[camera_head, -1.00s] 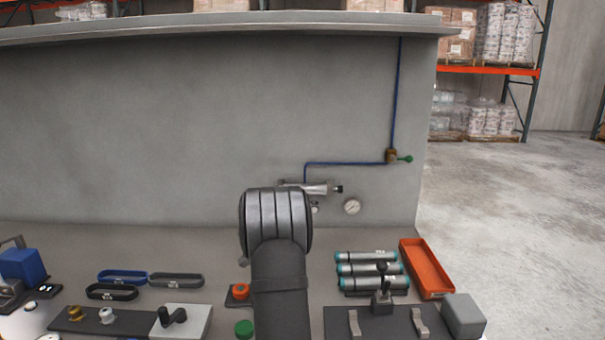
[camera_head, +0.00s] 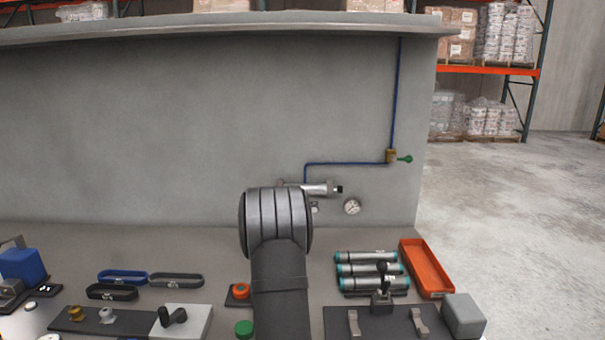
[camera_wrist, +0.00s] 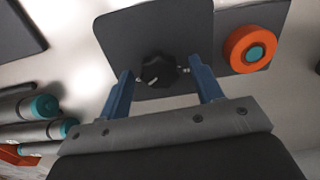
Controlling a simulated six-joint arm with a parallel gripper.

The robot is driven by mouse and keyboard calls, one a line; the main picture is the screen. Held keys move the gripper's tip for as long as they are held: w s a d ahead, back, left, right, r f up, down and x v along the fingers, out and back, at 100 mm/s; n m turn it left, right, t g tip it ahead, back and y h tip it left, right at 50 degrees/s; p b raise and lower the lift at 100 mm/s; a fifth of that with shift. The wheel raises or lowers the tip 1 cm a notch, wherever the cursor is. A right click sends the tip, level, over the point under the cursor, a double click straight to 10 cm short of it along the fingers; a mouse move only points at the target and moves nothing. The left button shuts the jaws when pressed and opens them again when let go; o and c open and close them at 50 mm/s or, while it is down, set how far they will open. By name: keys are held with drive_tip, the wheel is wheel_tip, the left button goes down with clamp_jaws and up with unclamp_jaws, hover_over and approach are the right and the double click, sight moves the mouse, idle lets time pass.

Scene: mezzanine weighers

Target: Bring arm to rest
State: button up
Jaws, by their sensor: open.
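My gripper (camera_wrist: 164,88) shows in the wrist view with its two blue fingers spread apart and nothing held between them. A black knob (camera_wrist: 157,71) with a white pointer mark on a dark plate (camera_wrist: 125,35) appears between and beyond the fingertips; I cannot tell how far off it is. In the head view my grey arm stands at the middle of the bench, and the gripper itself is hidden there.
An orange button (camera_head: 241,291) and a green button (camera_head: 244,328) are close to my arm. To the right are teal-capped cylinders (camera_head: 366,270), an orange tray (camera_head: 427,268), a lever panel (camera_head: 340,325) and a grey block (camera_head: 463,316). Oval rings (camera_head: 176,279) lie left. A wall stands behind.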

drive_tip(key=n, duration=0.7)
idle(0.4)
idle(0.3)
drive_tip(key=m, duration=0.8)
drive_tip(key=shift+m, duration=0.9)
